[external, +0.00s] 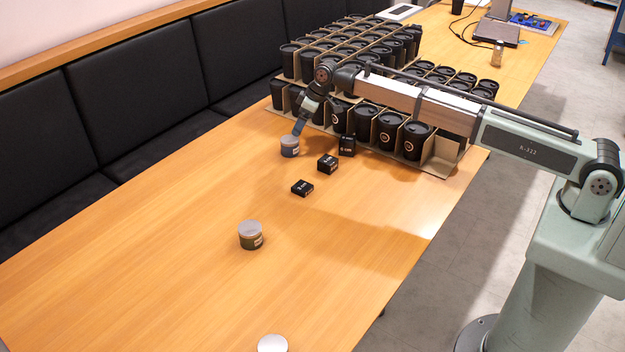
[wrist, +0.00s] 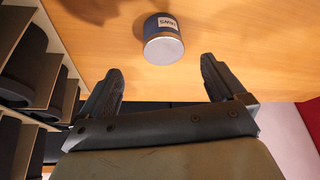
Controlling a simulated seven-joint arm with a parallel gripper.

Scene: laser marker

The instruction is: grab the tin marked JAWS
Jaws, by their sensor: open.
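The tin marked JAWS (wrist: 163,42) stands on the table in the wrist view, a dark tin with a pale lid and a small white label that seems to read JAWS upside down. A tin (external: 290,147) stands right below my gripper (external: 299,127) in the external view and appears to be the same one; its label is too small to read there. My gripper (wrist: 160,68) is open and empty. In the wrist view the tin is just beyond the fingertips, roughly centred between them, with no finger visibly touching it.
A similar tin (external: 250,236) stands nearer, and another lid (external: 272,343) shows at the bottom edge. Small black boxes (external: 302,188), (external: 327,164) and (external: 347,145) lie to the right. Stacked crates of black cups (external: 440,157) stand close behind. The table's left side is clear.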

